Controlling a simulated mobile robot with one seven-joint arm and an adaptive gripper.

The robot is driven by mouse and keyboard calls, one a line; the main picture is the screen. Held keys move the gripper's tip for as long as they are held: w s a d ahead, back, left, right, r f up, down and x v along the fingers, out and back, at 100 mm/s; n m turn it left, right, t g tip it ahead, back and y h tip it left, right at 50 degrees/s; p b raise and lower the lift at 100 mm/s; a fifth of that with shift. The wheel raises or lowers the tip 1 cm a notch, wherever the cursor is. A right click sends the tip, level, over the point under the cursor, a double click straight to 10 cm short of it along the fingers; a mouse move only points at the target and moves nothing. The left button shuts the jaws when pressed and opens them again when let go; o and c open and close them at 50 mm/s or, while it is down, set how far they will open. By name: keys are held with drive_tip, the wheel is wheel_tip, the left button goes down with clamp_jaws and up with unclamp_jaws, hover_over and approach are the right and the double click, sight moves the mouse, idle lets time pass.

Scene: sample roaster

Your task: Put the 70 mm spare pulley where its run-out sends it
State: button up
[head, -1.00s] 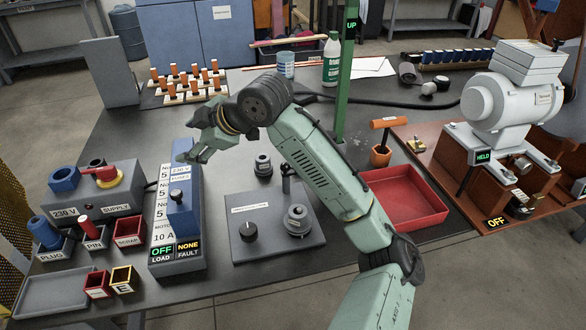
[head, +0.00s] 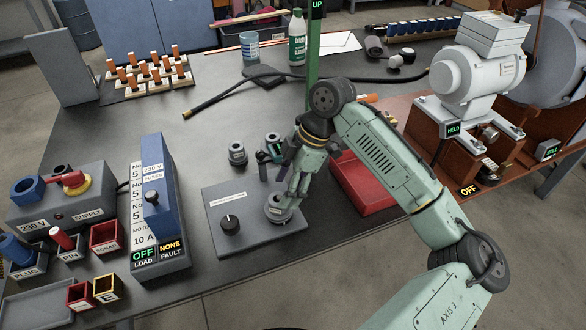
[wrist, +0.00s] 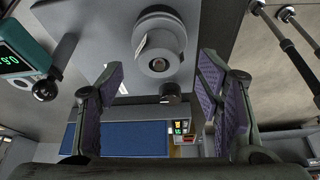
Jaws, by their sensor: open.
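A grey stepped pulley (head: 276,210) sits on the labelled grey run-out plate (head: 215,208). In the wrist view the pulley (wrist: 159,45) shows from above, ahead of the fingertips, with a pale label on its side. A second grey part (head: 237,154) stands on the table behind the plate. I cannot read which is the 70 mm spare. A gauge with a green readout (wrist: 12,60) is beside the pulley; its digits are only partly legible. My gripper (head: 289,190) is open and empty, close over the pulley, partly hiding it.
A red tray (head: 352,181) is right of the plate, partly behind my arm. A red scrap box (head: 106,237) is at the left, beyond the fuse box (head: 160,195). A green post (head: 313,70) and a cable (head: 225,97) are behind.

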sight(280, 196)
drive_tip(key=shift+x, duration=2.3)
clamp_jaws()
drive_tip(key=shift+r+p, duration=0.2)
drive_tip(key=shift+p, duration=0.15)
drive_tip(key=shift+r+p, duration=2.75)
drive_tip(key=shift+r, duration=0.9)
